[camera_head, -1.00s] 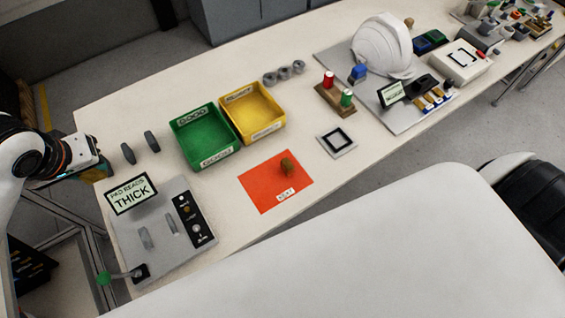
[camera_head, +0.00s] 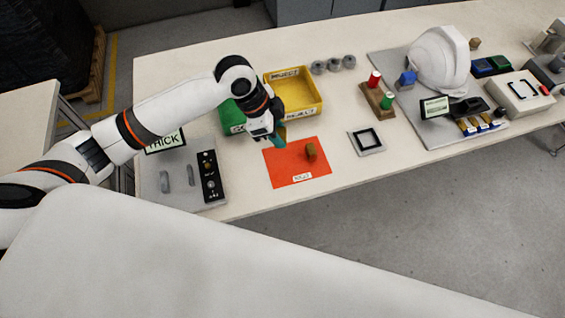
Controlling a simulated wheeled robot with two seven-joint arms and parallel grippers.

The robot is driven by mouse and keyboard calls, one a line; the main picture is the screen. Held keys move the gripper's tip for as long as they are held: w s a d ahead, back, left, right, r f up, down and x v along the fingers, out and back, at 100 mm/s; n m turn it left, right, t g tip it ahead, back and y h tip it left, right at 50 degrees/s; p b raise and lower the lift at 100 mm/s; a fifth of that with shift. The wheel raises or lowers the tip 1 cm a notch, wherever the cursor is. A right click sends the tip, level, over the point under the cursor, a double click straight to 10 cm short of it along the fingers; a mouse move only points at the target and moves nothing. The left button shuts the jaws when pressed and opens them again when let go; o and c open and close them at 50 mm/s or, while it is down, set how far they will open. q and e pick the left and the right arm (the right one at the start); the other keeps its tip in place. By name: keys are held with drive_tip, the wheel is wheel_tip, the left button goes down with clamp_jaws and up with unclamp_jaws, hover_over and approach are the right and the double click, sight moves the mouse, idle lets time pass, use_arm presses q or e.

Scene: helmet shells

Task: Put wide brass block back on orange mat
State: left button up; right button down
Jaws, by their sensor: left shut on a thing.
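My left gripper (camera_head: 279,139) reaches in from the left and hangs over the upper left part of the orange mat (camera_head: 283,173). My right gripper is not in view.
The yellow bin (camera_head: 312,85) and partly hidden green bin (camera_head: 230,116) stand behind the mat. A grey gauge plate (camera_head: 177,196) with a sign lies left. A black-framed pad (camera_head: 366,141) lies right. The mat's front and left areas are bare.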

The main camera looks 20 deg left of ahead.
use_arm(q)
drive_tip(key=shift+d+f+m, duration=0.1)
drive_tip(key=shift+f+m, duration=0.25)
drive_tip(key=shift+m, duration=0.35)
wheel_tip(320, 180, down, 10)
drive_tip(key=shift+s+d+f+p, duration=0.1)
drive_tip(key=shift+f+p, duration=0.05)
drive_tip(key=shift+p, duration=0.55)
drive_tip(key=o, duration=1.1)
drive_tip(key=shift+f, duration=0.1)
drive_tip(key=shift+g, duration=0.3)
drive_tip(key=b+v, duration=0.1)
drive_tip(key=v, duration=1.1)
